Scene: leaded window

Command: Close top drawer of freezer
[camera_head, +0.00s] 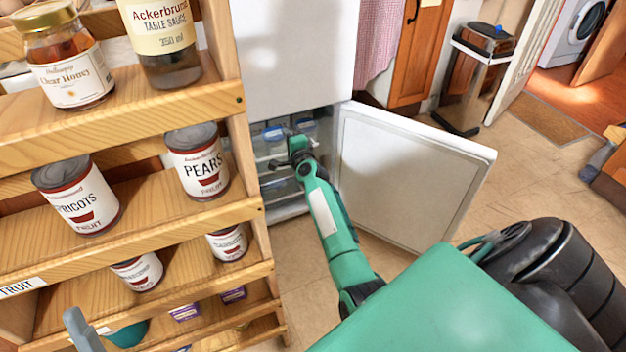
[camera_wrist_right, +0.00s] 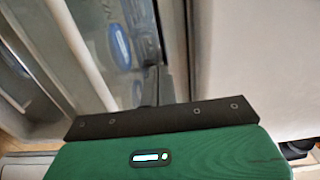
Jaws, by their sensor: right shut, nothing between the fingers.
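The freezer compartment (camera_head: 262,135) is open below the white upper door. Its lower door (camera_head: 410,180) stands swung out to the right. The top drawer (camera_head: 259,145) is inside, with blue-labelled packs in and around it. How far out it sits I cannot tell. My right gripper (camera_head: 277,162) reaches into the opening at the drawer front, shut and empty. In the right wrist view its fingers (camera_wrist_right: 156,88) are close to the clear drawer front (camera_wrist_right: 117,60); contact is unclear. My left gripper does not show.
A wooden shelf (camera_head: 130,120) with jars and cans stands close on the left of the freezer. A grey piece (camera_head: 82,330) at the bottom left is unclear. The tiled floor (camera_head: 535,190) on the right is open. A bin (camera_head: 485,50) stands behind.

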